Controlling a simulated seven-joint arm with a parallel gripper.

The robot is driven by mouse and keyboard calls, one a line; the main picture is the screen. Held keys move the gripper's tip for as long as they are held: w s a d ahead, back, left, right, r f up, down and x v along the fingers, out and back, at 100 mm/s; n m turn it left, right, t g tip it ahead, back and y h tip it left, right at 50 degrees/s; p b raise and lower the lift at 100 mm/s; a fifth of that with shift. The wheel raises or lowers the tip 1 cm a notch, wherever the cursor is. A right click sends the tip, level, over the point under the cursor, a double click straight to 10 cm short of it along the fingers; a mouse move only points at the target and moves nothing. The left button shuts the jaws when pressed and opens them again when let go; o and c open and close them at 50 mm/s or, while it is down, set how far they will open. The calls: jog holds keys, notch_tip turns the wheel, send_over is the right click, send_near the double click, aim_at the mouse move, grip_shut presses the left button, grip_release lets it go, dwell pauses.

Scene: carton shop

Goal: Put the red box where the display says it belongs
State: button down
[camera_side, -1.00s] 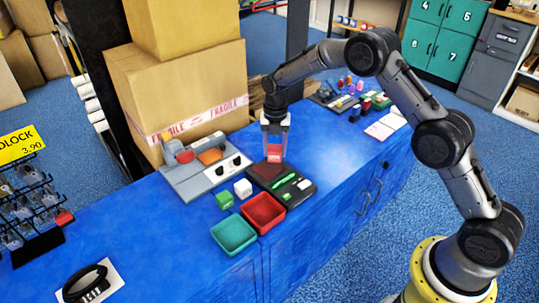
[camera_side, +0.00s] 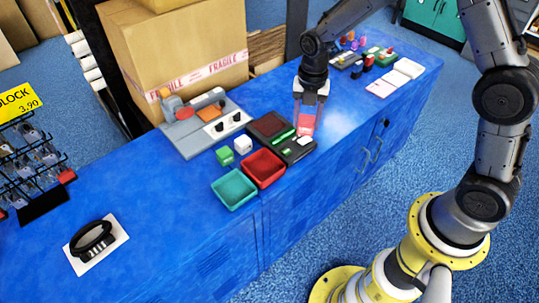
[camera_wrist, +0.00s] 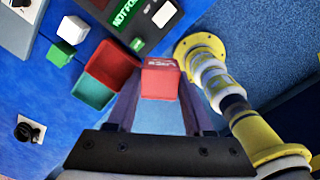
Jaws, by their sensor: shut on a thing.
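My gripper (camera_side: 309,110) is shut on the red box (camera_side: 306,124) and holds it upright at the right end of the dark display device (camera_side: 290,149). In the wrist view the red box (camera_wrist: 160,80) sits between the fingertips (camera_wrist: 158,98), with pale lettering on its upper face. The device has a dark red panel, a green strip and a white part. In the wrist view the green strip (camera_wrist: 126,10) reads "NOT FO", the rest cut off. A red tray (camera_side: 263,167) and a teal tray (camera_side: 233,189) stand side by side, both empty, left of the box.
A green cube (camera_side: 224,155) and a white cube (camera_side: 243,144) stand behind the trays. A grey board (camera_side: 181,139) with parts is at the back left, before a large carton (camera_side: 185,60). Small items stand farther right.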

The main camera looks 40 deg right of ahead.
jog(key=s+a+n, duration=0.1)
jog(key=s+a, duration=0.5)
jog(key=s, duration=0.2)
send_over(263, 171)
jog(key=f, duration=1)
jog(key=shift+s, duration=0.25)
jog(key=shift+w+f, duration=0.2)
jog(key=shift+f, duration=1.5)
jog(key=shift+f, duration=0.15)
jog(key=shift+c, duration=1.4)
grip_release()
